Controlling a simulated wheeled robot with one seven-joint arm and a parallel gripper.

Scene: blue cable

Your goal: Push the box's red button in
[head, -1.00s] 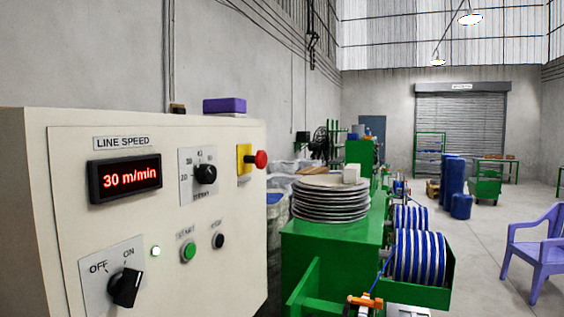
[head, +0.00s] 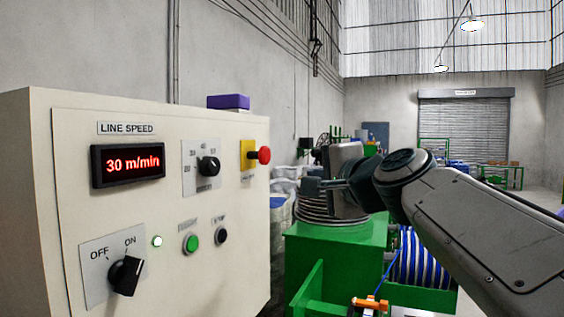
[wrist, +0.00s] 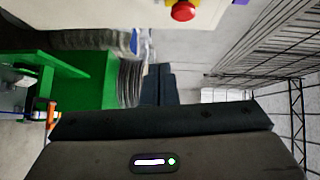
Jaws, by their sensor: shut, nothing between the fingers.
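The beige control box (head: 90,225) fills the left of the head view. Its red mushroom button (head: 264,155) stands out from a yellow plate (head: 248,154) at the upper right of the front face. The red button also shows at the top edge of the wrist view (wrist: 183,11), partly over its yellow plate. My gripper (head: 308,185) is shut and empty, pointing left toward the box. In the head view it is right of and a little below the red button, with a gap between. Its dark fingers (wrist: 158,84) show in the middle of the wrist view.
The box also has a lit "30 m/min" display (head: 127,164), a black speed knob (head: 208,166), an OFF/ON switch (head: 126,275), a green button (head: 192,243) and a black button (head: 221,236). A green machine (head: 335,255) stands to the right. A purple block (head: 228,102) sits on top of the box.

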